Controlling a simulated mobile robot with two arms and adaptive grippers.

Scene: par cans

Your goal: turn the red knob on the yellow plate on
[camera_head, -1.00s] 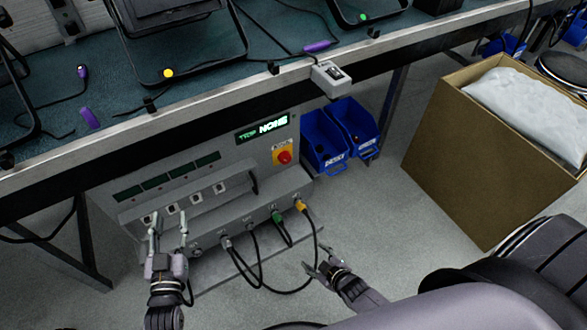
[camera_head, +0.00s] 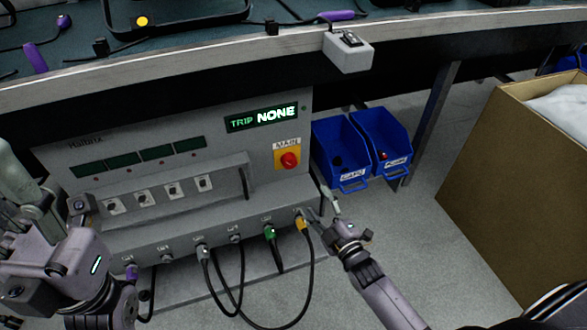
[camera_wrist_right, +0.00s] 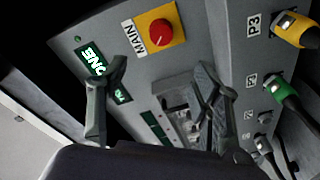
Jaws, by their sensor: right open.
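The red knob (camera_head: 289,160) sits on the yellow plate (camera_head: 279,165) labelled MAIN, at the right of the grey panel front (camera_head: 225,150). In the right wrist view the red knob (camera_wrist_right: 160,32) and yellow plate (camera_wrist_right: 177,21) are at the top, beyond the fingertips. My right gripper (camera_head: 323,214) is below and right of the knob, near the yellow plug. It is open and empty in the right wrist view (camera_wrist_right: 160,75), apart from the knob. My left arm's hand (camera_head: 60,240) is at the lower left; its fingertips cannot be made out clearly.
A green display (camera_head: 261,117) reads TRIP NONE above the plate. Yellow (camera_head: 301,223) and green (camera_head: 270,234) plugs with cables stick out along the lower ledge. Blue bins (camera_head: 342,150) stand right of the panel. A cardboard box (camera_head: 500,180) is farther right. The workbench edge (camera_head: 210,58) overhangs the panel.

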